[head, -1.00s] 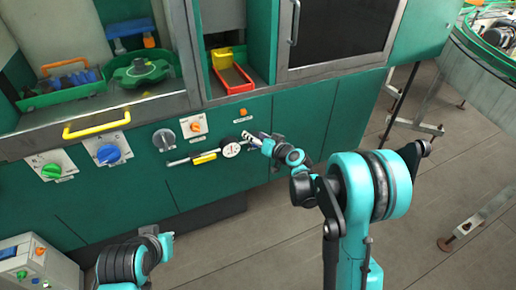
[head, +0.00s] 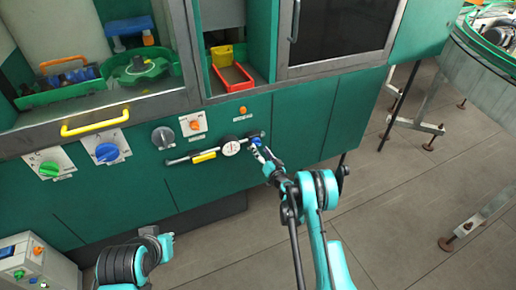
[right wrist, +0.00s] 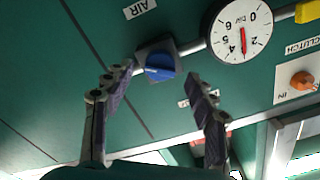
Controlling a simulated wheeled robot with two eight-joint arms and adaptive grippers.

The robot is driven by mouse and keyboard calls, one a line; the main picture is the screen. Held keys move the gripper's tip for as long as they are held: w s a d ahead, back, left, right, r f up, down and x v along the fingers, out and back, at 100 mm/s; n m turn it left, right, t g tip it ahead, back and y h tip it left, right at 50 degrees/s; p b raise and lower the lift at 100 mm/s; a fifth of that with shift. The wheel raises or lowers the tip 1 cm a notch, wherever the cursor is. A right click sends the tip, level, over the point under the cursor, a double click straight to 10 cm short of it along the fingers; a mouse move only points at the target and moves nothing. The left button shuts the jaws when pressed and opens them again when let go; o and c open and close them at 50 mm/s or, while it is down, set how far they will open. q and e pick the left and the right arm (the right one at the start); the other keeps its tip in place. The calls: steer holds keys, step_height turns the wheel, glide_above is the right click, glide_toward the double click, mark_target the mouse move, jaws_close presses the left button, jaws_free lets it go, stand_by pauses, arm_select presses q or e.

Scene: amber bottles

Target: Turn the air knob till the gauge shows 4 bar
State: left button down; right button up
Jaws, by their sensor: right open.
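The blue air knob (right wrist: 160,66) sits on a dark square mount under an AIR label in the right wrist view. It also shows in the head view (head: 256,141), just right of the white gauge (head: 230,148). In the right wrist view the gauge (right wrist: 238,30) appears upside down, its red needle between 2 and 4. My right gripper (right wrist: 160,92) is open and empty, its fingers apart in front of the knob, not visibly touching it. My left gripper (head: 167,243) is at lower left in the head view, away from the panel; its jaws are unclear.
A yellow-sleeved pipe (head: 203,157) runs left from the gauge. An orange clutch knob (right wrist: 302,81) is near the gauge. A grey knob (head: 163,138), a blue knob (head: 107,152) and a green knob (head: 50,169) sit further left. A yellow handle (head: 95,123) juts out above them.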

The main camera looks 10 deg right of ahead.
mark_target(257, 145)
steer(key=shift+b+x, duration=0.35)
steer(key=shift+x, duration=1.35)
steer(key=c, duration=1.2)
steer(key=shift+o, duration=0.2)
steer(key=shift+m, duration=0.3)
steer(key=m, duration=0.4)
steer(key=shift+r+m, duration=0.1)
steer(key=shift+m, duration=2.4)
